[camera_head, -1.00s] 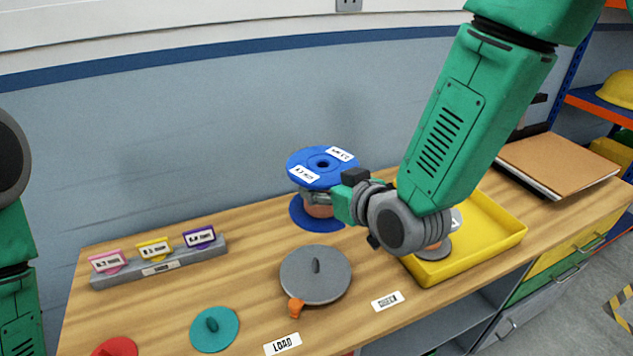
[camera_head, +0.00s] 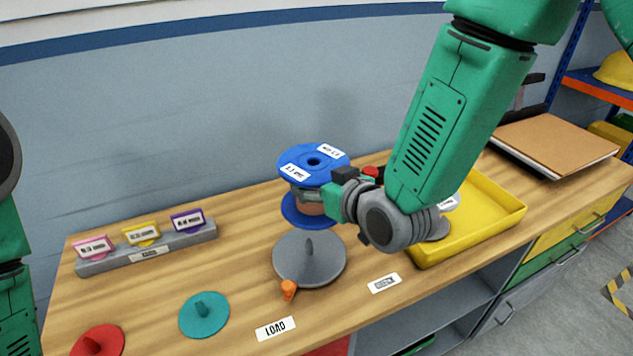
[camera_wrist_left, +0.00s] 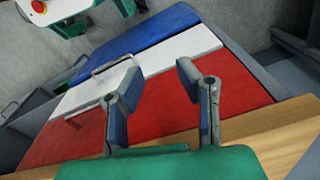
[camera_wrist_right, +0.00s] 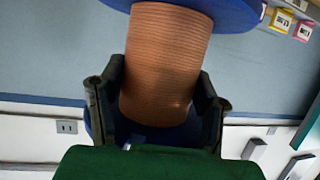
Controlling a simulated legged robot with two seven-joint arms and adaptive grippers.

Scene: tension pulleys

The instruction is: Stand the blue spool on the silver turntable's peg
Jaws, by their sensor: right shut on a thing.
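The blue spool (camera_head: 313,163) has blue flanges, white labels and a copper-coloured wound core. It is upright behind the silver turntable (camera_head: 290,262), whose short peg (camera_head: 310,247) stands bare at its centre. My right gripper (camera_head: 316,196) is shut around the spool's core between the flanges. In the right wrist view its fingers (camera_wrist_right: 157,100) lie on both sides of the core (camera_wrist_right: 165,60). The lower flange appears just above the table; I cannot tell the gap. My left gripper (camera_wrist_left: 160,85) is open and empty, over drawer fronts in the left wrist view.
An orange pointer (camera_head: 289,288) sits at the turntable's front edge. A teal disc (camera_head: 204,316) and a red disc (camera_head: 97,344), each with a peg, lie at front left. A grey rack (camera_head: 150,252) holds three tagged pieces. A yellow tray (camera_head: 500,222) stands right, with a round item inside.

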